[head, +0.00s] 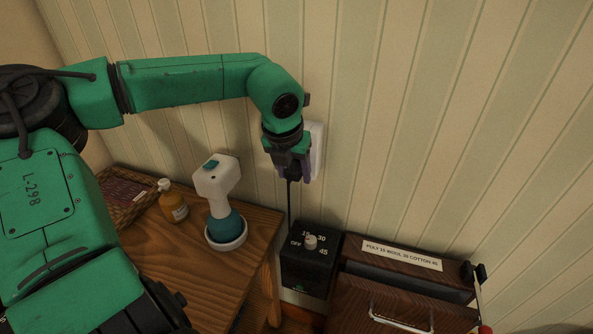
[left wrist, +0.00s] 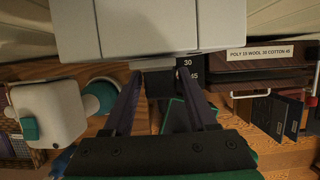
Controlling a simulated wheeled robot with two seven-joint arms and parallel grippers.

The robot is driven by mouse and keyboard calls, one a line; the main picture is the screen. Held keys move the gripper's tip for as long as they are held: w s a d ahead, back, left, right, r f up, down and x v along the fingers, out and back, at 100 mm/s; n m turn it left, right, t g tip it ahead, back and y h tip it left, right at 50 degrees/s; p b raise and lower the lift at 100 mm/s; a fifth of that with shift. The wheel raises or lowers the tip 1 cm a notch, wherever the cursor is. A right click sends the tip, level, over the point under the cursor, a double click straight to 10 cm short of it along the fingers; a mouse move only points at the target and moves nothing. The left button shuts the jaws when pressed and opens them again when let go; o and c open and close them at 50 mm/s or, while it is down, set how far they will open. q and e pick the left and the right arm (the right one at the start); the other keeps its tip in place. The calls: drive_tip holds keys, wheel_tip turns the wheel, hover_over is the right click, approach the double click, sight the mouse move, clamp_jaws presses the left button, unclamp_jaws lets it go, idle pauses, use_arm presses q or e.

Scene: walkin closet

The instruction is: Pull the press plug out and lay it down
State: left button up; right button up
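The white wall outlet box (head: 317,150) is on the striped wall; it fills the top middle of the left wrist view (left wrist: 150,25). My left gripper (head: 291,172) is right in front of it, its fingers pointing at the wall. In the left wrist view a dark plug (left wrist: 159,84) sits between the fingertips, against the lower edge of the box. I cannot tell whether the fingers touch its sides. A black cord (head: 289,208) hangs straight down from the plug. In the head view the gripper mostly hides the plug. My right gripper is not clearly in view.
Below stands a black timer box (head: 308,265) with a knob. A wooden table (head: 262,232) at left holds a white and teal steamer (head: 217,190), an amber bottle (head: 173,203) and a wicker basket (head: 108,186). A dark wooden cabinet (head: 350,310) with a paper label is at right.

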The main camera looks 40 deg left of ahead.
use_arm(q)
clamp_jaws()
drive_tip(key=shift+c, duration=2.3)
unclamp_jaws()
clamp_jaws()
drive_tip(key=shift+s+d+f, duration=0.1)
drive_tip(key=shift+s, duration=0.1)
drive_tip(key=shift+s+d+b, duration=0.25)
drive_tip(key=shift+s+b, duration=0.25)
drive_tip(key=shift+s, duration=0.2)
drive_tip(key=shift+s+d+b, duration=0.25)
drive_tip(key=shift+s+b, duration=0.25)
drive_tip(key=shift+s, duration=0.15)
drive_tip(key=shift+s+d+b, duration=0.2)
drive_tip(key=shift+s+b, duration=0.3)
drive_tip(key=shift+s, duration=0.15)
drive_tip(key=shift+s+d+b, duration=0.25)
drive_tip(key=shift+s+b, duration=0.25)
drive_tip(key=shift+s, duration=0.15)
